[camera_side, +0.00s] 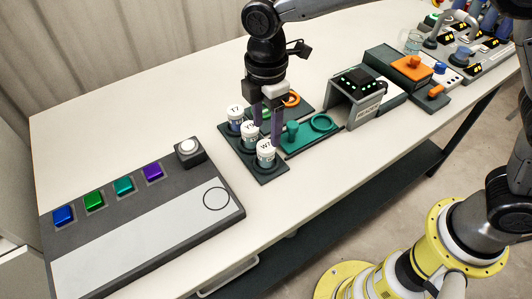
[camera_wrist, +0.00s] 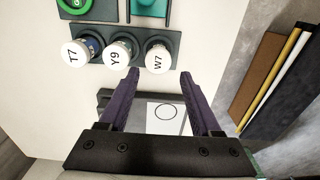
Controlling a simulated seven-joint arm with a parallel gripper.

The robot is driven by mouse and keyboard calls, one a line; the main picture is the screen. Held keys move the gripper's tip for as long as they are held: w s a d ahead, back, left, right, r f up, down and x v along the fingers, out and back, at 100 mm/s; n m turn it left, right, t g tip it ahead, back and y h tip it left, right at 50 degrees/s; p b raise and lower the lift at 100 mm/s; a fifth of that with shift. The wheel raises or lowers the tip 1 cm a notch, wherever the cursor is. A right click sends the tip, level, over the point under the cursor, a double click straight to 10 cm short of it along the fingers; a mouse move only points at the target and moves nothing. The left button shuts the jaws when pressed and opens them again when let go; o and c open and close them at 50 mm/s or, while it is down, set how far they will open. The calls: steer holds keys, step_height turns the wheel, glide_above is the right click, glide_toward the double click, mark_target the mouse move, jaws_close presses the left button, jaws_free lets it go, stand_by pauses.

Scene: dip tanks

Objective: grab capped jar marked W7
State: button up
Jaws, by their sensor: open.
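The capped jar marked W7 (camera_side: 266,155) stands upright at the front end of a dark rack (camera_side: 270,175), with a white lid. In the wrist view the W7 jar (camera_wrist: 158,56) is the rightmost of three jars, just beyond my fingertips. My gripper (camera_side: 266,138) is open and empty, its purple fingers pointing down near the W7 jar in the side view. In the wrist view my gripper (camera_wrist: 158,80) has its two fingers spread, with the W7 lid between their line of reach. I cannot tell the exact height gap.
Jars Y9 (camera_wrist: 118,52) and T7 (camera_wrist: 76,56) stand close beside W7 in the rack. A teal dish holder (camera_side: 312,130) lies right of the jars. A grey panel with coloured buttons (camera_side: 140,215) lies at left. A grey machine (camera_side: 358,95) stands behind right.

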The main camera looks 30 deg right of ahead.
mark_target(266, 146)
step_height(266, 146, down, 8)
steer(key=shift+w+f, duration=0.15)
steer(key=shift+f, duration=0.1)
stand_by(0.4)
jaws_close()
steer(key=shift+r, duration=0.1)
